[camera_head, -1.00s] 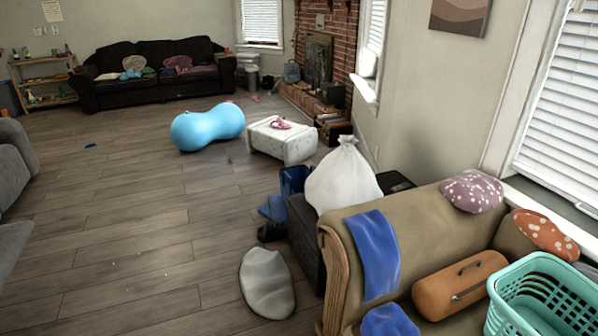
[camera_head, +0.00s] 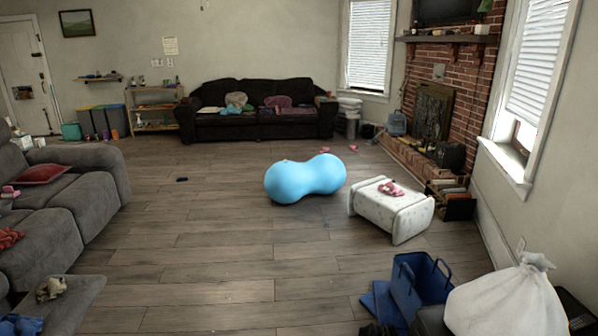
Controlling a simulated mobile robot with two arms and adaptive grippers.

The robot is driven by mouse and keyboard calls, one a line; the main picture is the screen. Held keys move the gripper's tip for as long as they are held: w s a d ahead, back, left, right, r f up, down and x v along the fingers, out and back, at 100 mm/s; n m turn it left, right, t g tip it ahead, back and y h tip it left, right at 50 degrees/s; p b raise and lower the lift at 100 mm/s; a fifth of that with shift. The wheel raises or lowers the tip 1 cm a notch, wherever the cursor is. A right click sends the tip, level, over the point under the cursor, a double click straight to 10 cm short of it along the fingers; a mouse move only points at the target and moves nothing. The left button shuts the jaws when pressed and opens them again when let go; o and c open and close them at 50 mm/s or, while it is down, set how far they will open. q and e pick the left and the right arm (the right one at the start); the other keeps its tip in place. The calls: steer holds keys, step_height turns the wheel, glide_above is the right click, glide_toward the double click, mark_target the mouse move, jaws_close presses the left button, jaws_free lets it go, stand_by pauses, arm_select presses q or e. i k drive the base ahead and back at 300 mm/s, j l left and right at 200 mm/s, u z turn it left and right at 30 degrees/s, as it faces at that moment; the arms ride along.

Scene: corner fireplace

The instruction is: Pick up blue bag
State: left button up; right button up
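A blue bag (camera_head: 418,284) with an open top and dark handles stands at the lower right of the head view. It is beside a large white tied sack (camera_head: 507,302), which hides part of the space to its right. Blue cloth or a flat blue item (camera_head: 380,303) lies on the floor against its left side. Neither of my grippers shows in the view.
A white patterned ottoman (camera_head: 392,214) and a light-blue peanut-shaped ball (camera_head: 304,179) stand mid-floor. A grey sofa (camera_head: 62,205) lines the left, a dark sofa (camera_head: 262,119) the back wall. Wood floor (camera_head: 220,245) is open between them.

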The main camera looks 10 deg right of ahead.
mark_target(417, 270)
steer(key=i+z, duration=0.1)
steer(key=i, duration=0.65)
steer(key=i+z, duration=0.1)
steer(key=i, duration=0.65)
steer(key=i+j+z, duration=0.1)
steer(key=i, duration=0.65)
steer(key=j, duration=0.1)
